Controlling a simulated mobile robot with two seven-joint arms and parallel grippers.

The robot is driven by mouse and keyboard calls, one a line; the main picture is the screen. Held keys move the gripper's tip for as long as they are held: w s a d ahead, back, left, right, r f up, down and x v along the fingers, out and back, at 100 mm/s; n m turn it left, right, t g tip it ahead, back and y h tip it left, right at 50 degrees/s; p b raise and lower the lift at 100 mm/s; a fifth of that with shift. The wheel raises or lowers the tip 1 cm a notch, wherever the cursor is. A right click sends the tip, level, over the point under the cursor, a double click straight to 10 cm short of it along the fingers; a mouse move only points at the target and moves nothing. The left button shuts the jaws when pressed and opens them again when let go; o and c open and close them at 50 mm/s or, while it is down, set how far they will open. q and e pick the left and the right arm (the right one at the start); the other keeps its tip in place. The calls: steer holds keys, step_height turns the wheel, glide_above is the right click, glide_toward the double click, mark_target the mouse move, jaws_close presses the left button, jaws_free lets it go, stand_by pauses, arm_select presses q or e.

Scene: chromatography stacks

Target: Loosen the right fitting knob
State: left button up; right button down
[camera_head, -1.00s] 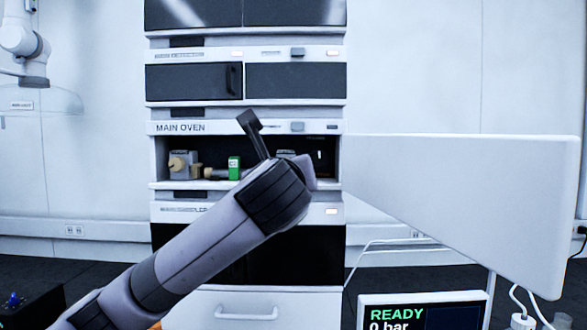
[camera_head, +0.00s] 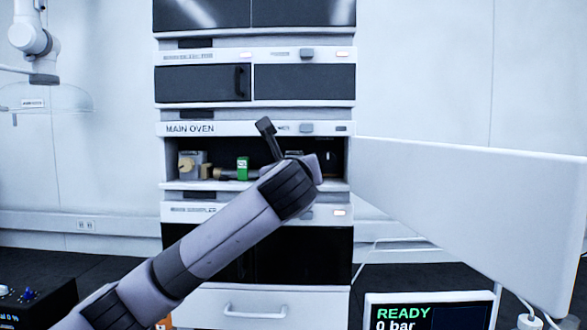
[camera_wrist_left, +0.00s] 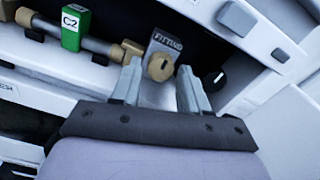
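The right fitting knob (camera_wrist_left: 160,67) is a round brass knob with a dark slot, on the front of a grey block labelled FITTING (camera_wrist_left: 166,42). My left gripper (camera_wrist_left: 159,66) is open, its two fingers spread with the knob between the tips in the left wrist view. A gap shows on both sides of the knob; I cannot tell how deep the tips reach. In the head view my left arm reaches into the main oven (camera_head: 237,128) and hides its fingers and the right fitting. My right gripper is not in view.
A column with a green C2 tag (camera_wrist_left: 76,28) runs left of the fitting; the tag also shows in the head view (camera_head: 243,168). The left fitting (camera_head: 190,164) stands at the oven's left. A dark knob (camera_wrist_left: 213,80) is right of my fingers. A white open door (camera_head: 470,215) stands right.

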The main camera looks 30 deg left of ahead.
arm_select(q)
steer(key=c, duration=0.6)
steer(key=shift+c, duration=0.2)
steer(key=shift+n, duration=0.3)
steer(key=n, duration=2.2)
steer(key=shift+d, duration=0.1)
steer(key=shift+n, duration=0.4)
